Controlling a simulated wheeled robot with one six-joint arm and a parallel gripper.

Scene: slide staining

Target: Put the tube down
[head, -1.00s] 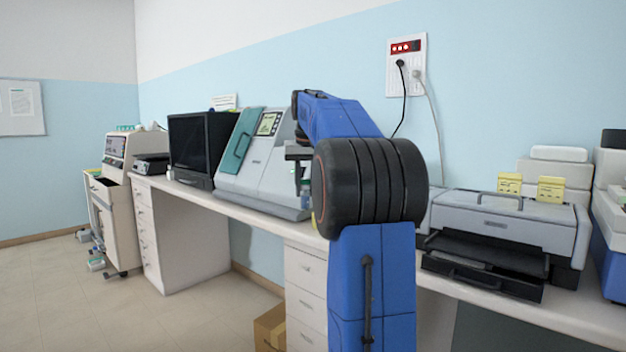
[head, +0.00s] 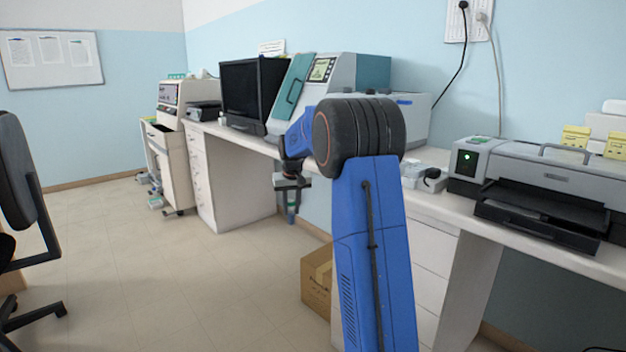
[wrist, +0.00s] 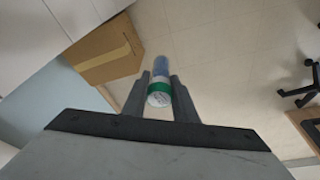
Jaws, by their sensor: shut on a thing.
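My gripper (wrist: 160,92) is shut on a tube (wrist: 159,73), seen in the wrist view. The tube has a pale end nearest the camera, a green band and a blue far part. It points away from the wrist, with the floor behind it. In the head view my gripper (head: 291,205) hangs in front of the bench, below the level of the bench top. The tube there is small, dark and hard to make out between the fingers.
The white bench top (head: 455,207) runs along the wall. It carries a monitor (head: 252,95), a large grey machine (head: 318,90) and a printer (head: 555,180). A cardboard box (head: 317,280) stands on the floor. An office chair (head: 25,190) is at left. Open floor lies between.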

